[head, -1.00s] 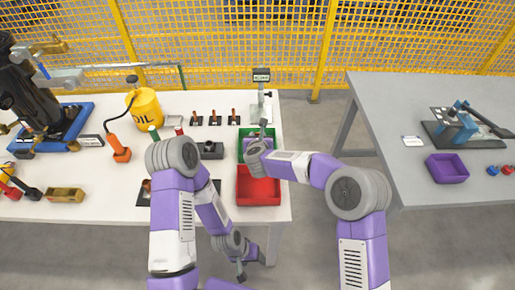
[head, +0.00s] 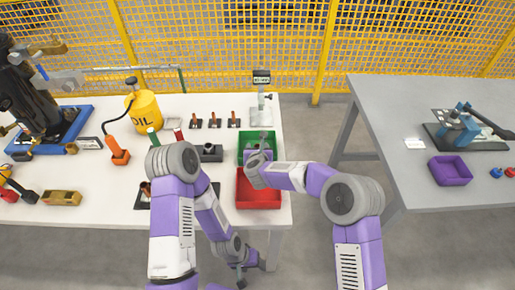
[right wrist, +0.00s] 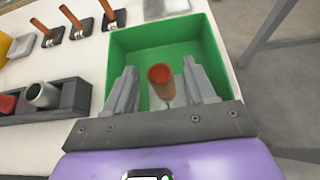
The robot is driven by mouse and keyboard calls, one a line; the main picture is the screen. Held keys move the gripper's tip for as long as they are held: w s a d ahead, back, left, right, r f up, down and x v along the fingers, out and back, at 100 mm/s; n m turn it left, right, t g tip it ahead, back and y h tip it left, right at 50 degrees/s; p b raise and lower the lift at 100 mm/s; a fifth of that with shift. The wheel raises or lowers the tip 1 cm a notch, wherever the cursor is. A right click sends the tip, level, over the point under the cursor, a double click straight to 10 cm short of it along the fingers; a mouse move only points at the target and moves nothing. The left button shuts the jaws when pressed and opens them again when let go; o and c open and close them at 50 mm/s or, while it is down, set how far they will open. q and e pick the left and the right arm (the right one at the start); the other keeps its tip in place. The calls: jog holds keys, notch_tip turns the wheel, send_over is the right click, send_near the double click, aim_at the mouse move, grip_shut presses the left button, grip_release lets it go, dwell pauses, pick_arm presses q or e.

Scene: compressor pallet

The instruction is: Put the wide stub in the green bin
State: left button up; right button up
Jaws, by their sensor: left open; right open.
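The green bin (head: 243,138) stands near the right edge of the white table; its walls also fill the middle of the right wrist view (right wrist: 205,45). A copper-brown round stub (right wrist: 161,75), which looks like the wide stub, is inside the bin's outline, between my right fingers. I see gaps on both sides of it. I cannot tell whether it touches the bin floor. My right gripper (right wrist: 163,90) is open over the bin, pointing into it. My left gripper (head: 240,274) is open and empty, low in front of the table.
A red bin (head: 258,188) stands directly in front of the green one. Several small stands with copper pieces (head: 214,122) and a dark block (right wrist: 40,98) are left of the green bin. A yellow oil can (head: 146,112) is further left. A purple bin (head: 450,170) is on the grey table.

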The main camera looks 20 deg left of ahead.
jog(key=shift+r, duration=0.1)
jog(key=p+v, duration=0.1)
jog(key=v, duration=1.1)
jog(key=shift+p, duration=0.4)
